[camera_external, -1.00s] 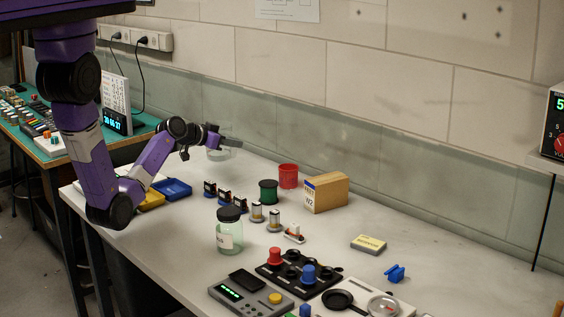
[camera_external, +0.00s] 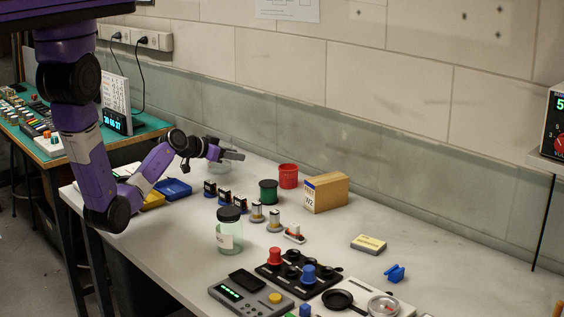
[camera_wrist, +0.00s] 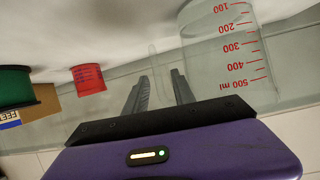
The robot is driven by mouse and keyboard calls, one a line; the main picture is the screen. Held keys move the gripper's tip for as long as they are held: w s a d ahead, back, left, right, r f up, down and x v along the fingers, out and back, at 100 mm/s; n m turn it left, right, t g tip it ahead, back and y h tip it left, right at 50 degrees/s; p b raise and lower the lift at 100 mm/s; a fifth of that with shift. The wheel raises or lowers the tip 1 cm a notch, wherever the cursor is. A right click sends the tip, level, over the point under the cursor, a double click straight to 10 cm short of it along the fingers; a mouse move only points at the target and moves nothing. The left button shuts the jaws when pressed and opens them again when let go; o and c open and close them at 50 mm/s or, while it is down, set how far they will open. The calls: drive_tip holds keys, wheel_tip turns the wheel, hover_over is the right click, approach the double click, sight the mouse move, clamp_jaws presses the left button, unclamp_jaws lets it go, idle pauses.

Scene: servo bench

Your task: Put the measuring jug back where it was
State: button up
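The measuring jug (camera_wrist: 225,50) is clear with red marks from 100 to 500 ml. It appears upside down in the wrist view, at the upper right. In the external view it (camera_external: 219,168) stands at the far end of the bench by the wall, partly hidden by my gripper (camera_external: 236,155). In the wrist view my gripper (camera_wrist: 161,78) is open, its two fingers apart. A thin clear upright strip, apparently the jug's handle (camera_wrist: 154,62), shows between and just beyond the fingertips. I see no grip on it.
A red cup (camera_external: 288,176), a green spool (camera_external: 268,192) and a cardboard box (camera_external: 326,193) stand to the right. Several small parts and a lidded jar (camera_external: 229,232) are nearer. A blue tray (camera_external: 173,189) lies left.

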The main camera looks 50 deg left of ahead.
drive_tip(key=shift+r, duration=0.1)
drive_tip(key=shift+r, duration=0.15)
drive_tip(key=b+v, duration=0.1)
drive_tip(key=v, duration=1.1)
